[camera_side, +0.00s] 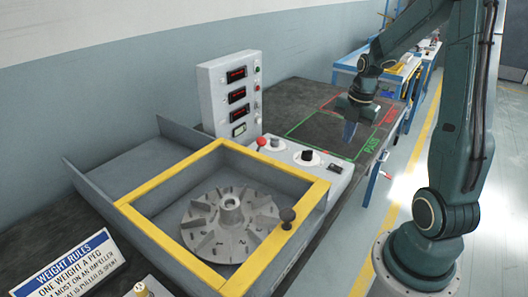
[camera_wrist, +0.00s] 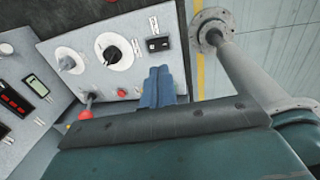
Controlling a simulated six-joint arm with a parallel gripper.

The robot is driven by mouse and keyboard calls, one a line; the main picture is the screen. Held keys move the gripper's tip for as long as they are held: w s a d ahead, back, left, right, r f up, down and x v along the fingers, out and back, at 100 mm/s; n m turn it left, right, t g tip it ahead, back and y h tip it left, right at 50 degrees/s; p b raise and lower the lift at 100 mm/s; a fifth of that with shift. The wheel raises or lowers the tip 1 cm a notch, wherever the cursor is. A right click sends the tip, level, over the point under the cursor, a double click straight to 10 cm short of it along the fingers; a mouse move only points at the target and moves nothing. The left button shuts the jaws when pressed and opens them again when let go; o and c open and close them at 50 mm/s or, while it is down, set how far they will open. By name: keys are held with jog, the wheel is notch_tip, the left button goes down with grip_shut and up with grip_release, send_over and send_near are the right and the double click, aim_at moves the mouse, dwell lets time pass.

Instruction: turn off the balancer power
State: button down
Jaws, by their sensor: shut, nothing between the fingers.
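The balancer (camera_side: 215,205) is a grey machine with a yellow-framed opening and a finned impeller (camera_side: 231,211) inside. Its control panel (camera_side: 318,171) carries a grey knob (camera_wrist: 67,62), a black knob (camera_wrist: 112,53) on a white dial, and a small black rocker switch (camera_wrist: 158,44). I cannot tell which control is the power or its position. My gripper (camera_side: 350,132) is shut and empty, pointing down over the bench beyond the panel. In the wrist view its blue fingers (camera_wrist: 158,88) appear beside the panel's edge, below the rocker switch. No contact with a control shows.
A display box (camera_side: 231,95) with red readouts stands behind the balancer. A red-tipped lever (camera_wrist: 86,114) and a red button (camera_wrist: 122,92) are near the panel. Green PASS and red outlined areas mark the bench.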

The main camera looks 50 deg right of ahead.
aim_at(333, 166)
jog(key=shift+s+r, duration=0.15)
jog(key=shift+r, duration=0.95)
jog(key=shift+s+r, duration=0.1)
jog(key=shift+r, duration=1)
jog(key=shift+w, duration=0.7)
jog(key=shift+f, duration=0.1)
jog(key=shift+w+f, duration=0.3)
jog(key=shift+f, duration=2)
jog(key=shift+w+f, duration=0.25)
jog(key=shift+f, duration=2.05)
jog(key=shift+w+f, duration=0.3)
jog(key=shift+f, duration=2)
